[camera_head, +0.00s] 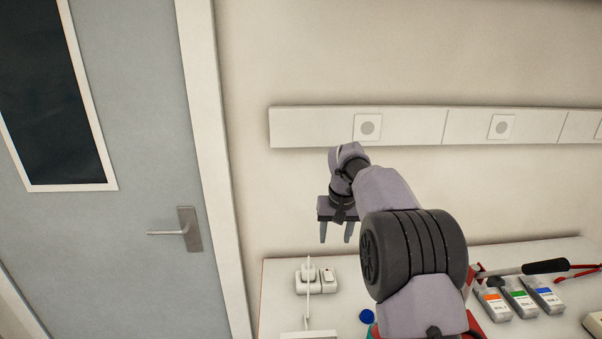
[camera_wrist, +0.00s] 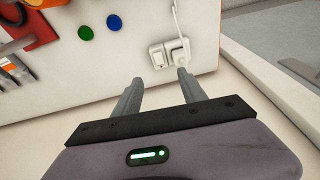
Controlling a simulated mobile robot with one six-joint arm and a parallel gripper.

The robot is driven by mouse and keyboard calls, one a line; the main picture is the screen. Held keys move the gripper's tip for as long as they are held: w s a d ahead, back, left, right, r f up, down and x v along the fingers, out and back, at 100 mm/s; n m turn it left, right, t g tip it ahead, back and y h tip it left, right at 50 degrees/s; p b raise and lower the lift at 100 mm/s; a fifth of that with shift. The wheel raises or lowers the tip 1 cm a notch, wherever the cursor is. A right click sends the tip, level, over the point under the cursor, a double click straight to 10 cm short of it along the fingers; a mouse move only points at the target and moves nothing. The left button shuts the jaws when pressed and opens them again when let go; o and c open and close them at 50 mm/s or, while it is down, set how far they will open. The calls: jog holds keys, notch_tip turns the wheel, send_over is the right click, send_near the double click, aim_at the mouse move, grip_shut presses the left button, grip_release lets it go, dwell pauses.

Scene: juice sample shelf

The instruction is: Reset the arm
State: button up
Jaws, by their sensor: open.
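My gripper (camera_head: 336,232) is raised above the back left of the white table, in front of the wall, with its fingers pointing down. In the wrist view my gripper (camera_wrist: 158,82) shows two grey fingers spread apart with nothing between them. It is open and empty. My arm reaches up from the lower right of the head view and hides part of the table.
A white table (camera_head: 345,280) carries a white socket block (camera_head: 316,280), a blue round cap (camera_head: 366,316), juice packs (camera_head: 520,300) and a black-handled tool (camera_head: 545,267). A green disc (camera_wrist: 84,33) shows in the wrist view. A grey door (camera_head: 120,220) stands left.

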jog(key=s+a+r+m+t+y+b, duration=0.1)
jog(key=s+r+b, duration=0.2)
jog(key=s, duration=0.8)
jog(key=s+a+r+m+t+b, duration=0.1)
jog(key=s+r+b, duration=0.3)
jog(key=s, duration=0.6)
jog(key=s+f+b, duration=0.1)
jog(key=s+f, duration=0.2)
jog(key=s, duration=0.4)
jog(key=s+a+f+m+b, duration=0.1)
jog(key=s+f+b, duration=0.1)
jog(key=s+f, duration=0.2)
jog(key=s+f+m+t+b, duration=0.1)
jog(key=s+f, duration=0.2)
jog(key=s, duration=0.7)
jog(key=shift+s+a+f+y, duration=0.15)
jog(key=shift+a+f+y, duration=0.05)
jog(key=shift+f+y, duration=0.2)
